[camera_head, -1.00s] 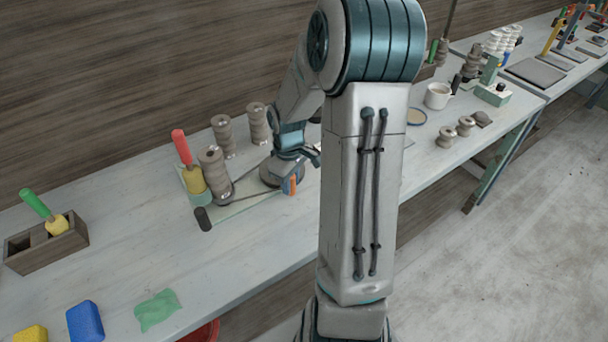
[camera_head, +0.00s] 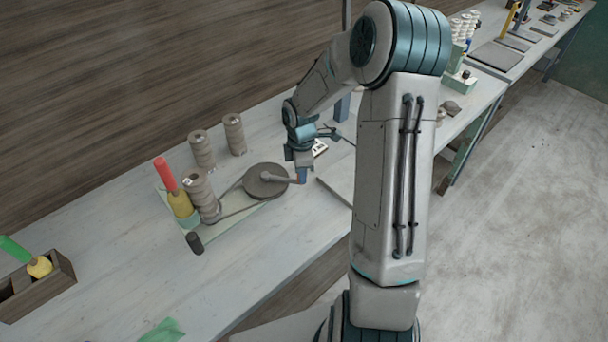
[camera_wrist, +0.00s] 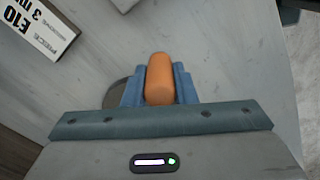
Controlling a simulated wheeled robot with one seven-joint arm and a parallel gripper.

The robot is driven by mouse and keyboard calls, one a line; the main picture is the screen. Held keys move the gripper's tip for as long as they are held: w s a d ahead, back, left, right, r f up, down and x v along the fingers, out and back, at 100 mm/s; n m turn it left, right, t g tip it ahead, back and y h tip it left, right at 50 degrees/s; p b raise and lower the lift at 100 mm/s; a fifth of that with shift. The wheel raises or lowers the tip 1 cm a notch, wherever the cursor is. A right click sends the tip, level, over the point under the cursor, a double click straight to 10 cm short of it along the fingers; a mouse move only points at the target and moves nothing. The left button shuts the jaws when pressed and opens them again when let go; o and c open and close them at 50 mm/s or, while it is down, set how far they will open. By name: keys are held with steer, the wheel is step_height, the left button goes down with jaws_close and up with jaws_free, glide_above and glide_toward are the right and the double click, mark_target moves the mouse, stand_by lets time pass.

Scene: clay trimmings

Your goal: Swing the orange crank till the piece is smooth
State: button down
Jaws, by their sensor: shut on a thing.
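The orange crank handle (camera_wrist: 160,78) stands between the blue jaws of my gripper (camera_wrist: 159,86) in the wrist view, and the jaws are shut on it. In the head view my gripper (camera_head: 302,174) is at the right of the grey crank wheel (camera_head: 262,187), at the end of the crank arm (camera_head: 282,179). A belt runs from the wheel to the left, toward a grey-brown ridged clay piece (camera_head: 201,194). A yellow tool with a red handle (camera_head: 166,175) stands against this piece. I cannot tell how smooth its surface is.
Two similar ridged pieces (camera_head: 202,150) (camera_head: 235,134) stand behind the machine. A dark stub (camera_head: 194,243) stands at its front left. A wooden box (camera_head: 40,285) holds a green-handled yellow tool. A printed label block (camera_wrist: 40,25) lies near my gripper.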

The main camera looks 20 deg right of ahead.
steer(key=shift+w+d, duration=0.35)
steer(key=shift+w, duration=0.5)
steer(key=shift+w+d, duration=0.35)
steer(key=shift+w, duration=0.5)
steer(key=c, duration=1.2)
jaws_free()
steer(key=shift+o, duration=0.2)
step_height(320, 180, up, 14)
steer(key=b, duration=0.1)
steer(key=shift+b, duration=0.4)
steer(key=shift+f, duration=0.1)
